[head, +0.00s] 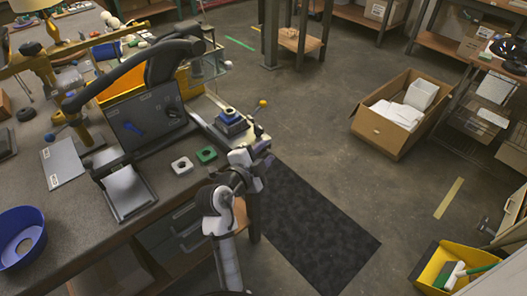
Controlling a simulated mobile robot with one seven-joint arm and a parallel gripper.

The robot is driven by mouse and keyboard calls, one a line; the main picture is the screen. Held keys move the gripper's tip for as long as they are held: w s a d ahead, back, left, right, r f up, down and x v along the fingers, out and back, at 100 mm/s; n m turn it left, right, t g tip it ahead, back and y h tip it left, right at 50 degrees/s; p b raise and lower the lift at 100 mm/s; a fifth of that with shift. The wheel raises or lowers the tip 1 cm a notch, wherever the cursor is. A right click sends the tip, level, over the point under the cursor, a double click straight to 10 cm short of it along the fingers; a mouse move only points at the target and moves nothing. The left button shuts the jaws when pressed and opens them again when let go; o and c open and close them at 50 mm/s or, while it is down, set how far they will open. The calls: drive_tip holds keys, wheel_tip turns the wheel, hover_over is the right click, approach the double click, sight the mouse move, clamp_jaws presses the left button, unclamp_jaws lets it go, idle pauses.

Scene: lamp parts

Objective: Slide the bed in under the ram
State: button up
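A pale flat bed (212,130) sticks out over the right edge of the workbench from a dark grey machine housing (148,118). A stepped blue block (231,118) sits on the bed, out to the right of the housing. I cannot clearly make out the ram; the housing and the thick dark curved arm over it may hide it.
Green (206,155) and white (182,165) square pieces lie on the workbench (110,232) near its edge. A blue bowl (22,238) is at the left. A dark mat (315,230) covers the floor beside the bench. A cardboard box (385,133) stands farther right, with open floor between.

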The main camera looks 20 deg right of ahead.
sight(242, 137)
drive_tip(key=shift+c, duration=0.4)
drive_tip(key=shift+f, duration=0.1)
clamp_jaws()
drive_tip(key=shift+f, duration=0.1)
drive_tip(key=shift+w+a+b, duration=0.25)
drive_tip(key=shift+w+b, duration=0.15)
drive_tip(key=shift+w, duration=0.25)
drive_tip(key=shift+w+a+b, duration=0.25)
drive_tip(key=shift+w+b, duration=0.15)
drive_tip(key=shift+w, duration=0.2)
drive_tip(key=shift+w+a+b, duration=0.25)
drive_tip(key=shift+w+b, duration=0.15)
drive_tip(key=shift+w, duration=0.25)
drive_tip(key=shift+o, duration=0.4)
unclamp_jaws()
drive_tip(key=shift+w, duration=0.1)
